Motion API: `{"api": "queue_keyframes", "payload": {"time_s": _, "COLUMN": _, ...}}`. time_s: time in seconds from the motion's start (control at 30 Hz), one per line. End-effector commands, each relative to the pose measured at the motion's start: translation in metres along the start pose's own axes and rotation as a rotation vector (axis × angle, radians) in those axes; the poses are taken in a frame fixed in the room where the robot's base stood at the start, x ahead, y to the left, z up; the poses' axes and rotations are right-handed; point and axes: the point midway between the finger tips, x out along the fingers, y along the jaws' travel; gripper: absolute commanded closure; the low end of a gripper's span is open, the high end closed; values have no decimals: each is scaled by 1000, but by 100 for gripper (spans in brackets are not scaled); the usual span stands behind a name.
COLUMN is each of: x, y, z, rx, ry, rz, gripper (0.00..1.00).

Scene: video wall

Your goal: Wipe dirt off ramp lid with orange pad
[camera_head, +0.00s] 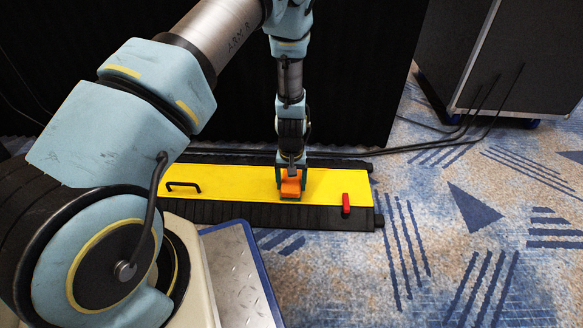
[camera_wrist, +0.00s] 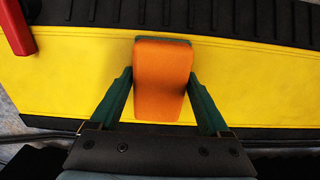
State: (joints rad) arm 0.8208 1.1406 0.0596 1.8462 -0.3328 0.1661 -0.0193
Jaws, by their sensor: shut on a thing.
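The ramp lid (camera_head: 232,180) is a long yellow panel on a black cable ramp on the floor. It fills much of the wrist view (camera_wrist: 248,85), and no clear dirt shows on its visible part. My gripper (camera_head: 290,180) is over the right half of the lid, pointing down. In the wrist view my gripper (camera_wrist: 163,95) is shut on the orange pad (camera_wrist: 162,75), with one green finger on each side. The orange pad also shows in the head view (camera_head: 290,188), at the lid's surface; I cannot tell whether it touches. The pad hides the lid beneath it.
A red handle (camera_head: 346,204) stands at the lid's right end, and a black handle (camera_head: 184,186) is at the left. The black ramp edge (camera_head: 330,214) runs along the front. A black case (camera_head: 520,60) and cables are at the back right. Patterned carpet (camera_head: 430,240) is clear at right.

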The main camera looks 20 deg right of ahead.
Motion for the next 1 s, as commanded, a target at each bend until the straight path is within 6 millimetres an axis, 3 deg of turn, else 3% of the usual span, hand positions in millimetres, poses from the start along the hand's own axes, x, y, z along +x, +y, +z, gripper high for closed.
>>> {"api": "queue_keyframes", "payload": {"time_s": 0.1, "x": -26, "y": -1, "z": -3, "rx": -1, "ry": 3, "rz": 1, "gripper": 72}}
{"api": "queue_keyframes", "payload": {"time_s": 0.6, "x": -69, "y": -8, "z": -10, "rx": -3, "ry": 1, "rz": 1, "gripper": 72}}
{"api": "queue_keyframes", "payload": {"time_s": 1.0, "x": -80, "y": -10, "z": -12, "rx": -2, "ry": 1, "rz": 1, "gripper": 72}}
